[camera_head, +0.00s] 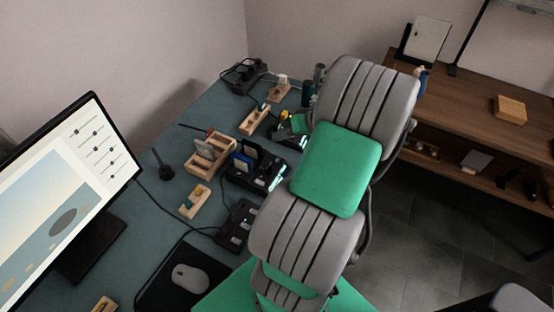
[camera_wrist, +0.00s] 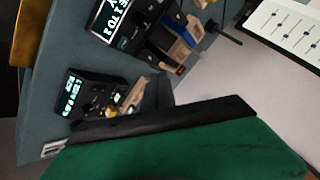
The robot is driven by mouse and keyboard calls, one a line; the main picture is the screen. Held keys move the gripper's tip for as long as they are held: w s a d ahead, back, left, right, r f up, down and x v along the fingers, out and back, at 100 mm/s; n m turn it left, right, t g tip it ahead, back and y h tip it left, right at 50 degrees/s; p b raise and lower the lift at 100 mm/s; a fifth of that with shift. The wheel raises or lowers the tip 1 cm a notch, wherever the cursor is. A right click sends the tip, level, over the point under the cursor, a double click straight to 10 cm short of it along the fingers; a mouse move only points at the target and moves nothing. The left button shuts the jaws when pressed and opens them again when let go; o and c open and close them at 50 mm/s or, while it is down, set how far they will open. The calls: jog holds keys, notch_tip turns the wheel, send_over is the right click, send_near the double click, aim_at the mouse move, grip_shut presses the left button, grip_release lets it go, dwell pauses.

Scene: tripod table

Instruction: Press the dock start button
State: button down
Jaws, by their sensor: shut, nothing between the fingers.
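A smaller black unit (camera_wrist: 88,92) with a lit display and small controls lies between the dock and my gripper. I cannot pick out the start button for certain. My gripper (camera_wrist: 54,148) is shut and empty at the lower left of the wrist view, beside the smaller unit and apart from it in the picture. My arm hides most of it in the head view.
A monitor (camera_head: 70,200) stands at the left. Wooden holders (camera_head: 254,119) and cables lie around the dock. Another black unit (camera_head: 238,228) and a mouse (camera_head: 191,278) are nearer. A wooden shelf (camera_head: 480,100) stands at the right, with open floor (camera_head: 420,250) before it.

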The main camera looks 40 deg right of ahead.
notch_tip(320, 180, down, 8)
jog(key=b, duration=0.5)
jog(key=shift+b, duration=0.3)
dwell(1.4)
jog(key=shift+f, duration=0.4)
jog(key=shift+f+b, duration=0.35)
jog(key=shift+b, duration=0.1)
dwell(0.5)
jog(key=shift+r+p, duration=0.6)
jog(key=shift+r, duration=0.15)
notch_tip(320, 180, up, 5)
jog(key=p, duration=0.4)
